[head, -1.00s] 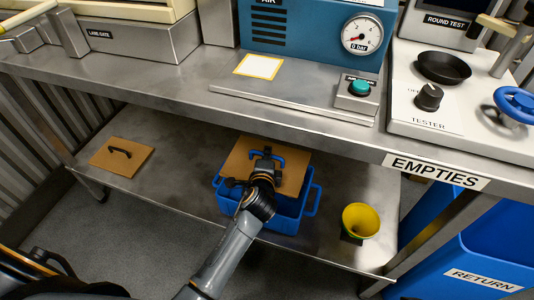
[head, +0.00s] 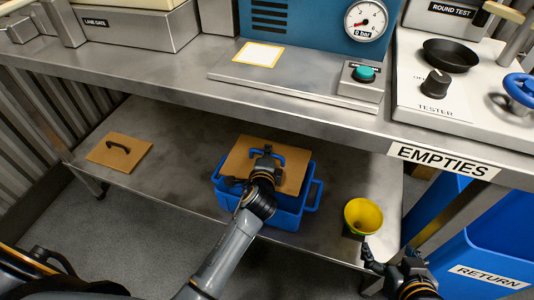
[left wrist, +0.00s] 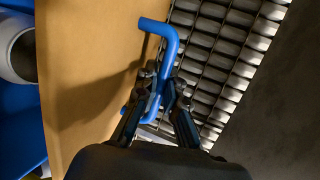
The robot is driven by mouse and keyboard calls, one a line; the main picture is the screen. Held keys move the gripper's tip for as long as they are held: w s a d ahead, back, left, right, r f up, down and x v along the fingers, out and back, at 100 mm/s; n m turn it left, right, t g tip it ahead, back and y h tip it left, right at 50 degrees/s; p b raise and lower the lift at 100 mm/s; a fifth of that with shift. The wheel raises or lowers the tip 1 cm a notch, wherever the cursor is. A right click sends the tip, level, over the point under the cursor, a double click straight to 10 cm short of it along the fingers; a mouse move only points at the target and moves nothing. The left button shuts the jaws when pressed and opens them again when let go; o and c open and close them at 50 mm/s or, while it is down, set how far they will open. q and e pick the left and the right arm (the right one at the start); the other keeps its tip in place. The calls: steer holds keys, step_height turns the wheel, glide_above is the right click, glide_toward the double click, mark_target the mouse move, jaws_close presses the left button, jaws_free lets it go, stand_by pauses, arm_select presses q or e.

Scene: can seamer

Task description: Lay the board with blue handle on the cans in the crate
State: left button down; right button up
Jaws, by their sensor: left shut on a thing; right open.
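The board with blue handle (head: 239,158) is a flat tan board over the blue crate (head: 290,216) on the lower shelf. My left gripper (head: 265,160) is shut on its blue handle. In the left wrist view the fingers (left wrist: 160,92) clasp the blue handle (left wrist: 165,32), beside the tan board face. A pale round can (left wrist: 18,48) and blue crate wall (left wrist: 20,130) show past the board's edge. The board hides most of the crate's inside, so I cannot tell whether it touches the cans. My right gripper (head: 370,255) is open and empty near the funnel.
A tan board with black handle (head: 112,160) lies on the shelf at left. The bench edge (head: 300,112) overhangs the shelf behind. A blue bin (head: 480,240) stands at right. Bare shelf lies between the crate and the left board.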

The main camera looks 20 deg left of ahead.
mark_target(419, 163)
arm_select(q)
step_height(419, 163, down, 2)
steer(key=shift+f+b, duration=0.1)
steer(key=shift+b, duration=1.1)
arm_select(e)
steer(key=w+a+r+t+y, duration=0.25)
steer(key=w+r+t, duration=0.25)
steer(key=r+t, duration=0.3)
arm_select(q)
step_height(419, 163, down, 2)
steer(key=shift+f+b, duration=0.1)
steer(key=shift+b, duration=1.1)
arm_select(e)
step_height(419, 163, up, 13)
steer(key=s+a+t+y, duration=0.1)
steer(key=t+y, duration=0.1)
steer(key=t, duration=0.3)
steer(key=shift+s+a+f+n+t, duration=0.2)
steer(key=shift+s+n+t, duration=0.1)
steer(key=shift+s, duration=0.1)
arm_select(q)
steer(key=shift+f, duration=0.15)
arm_select(e)
steer(key=shift+s, duration=0.1)
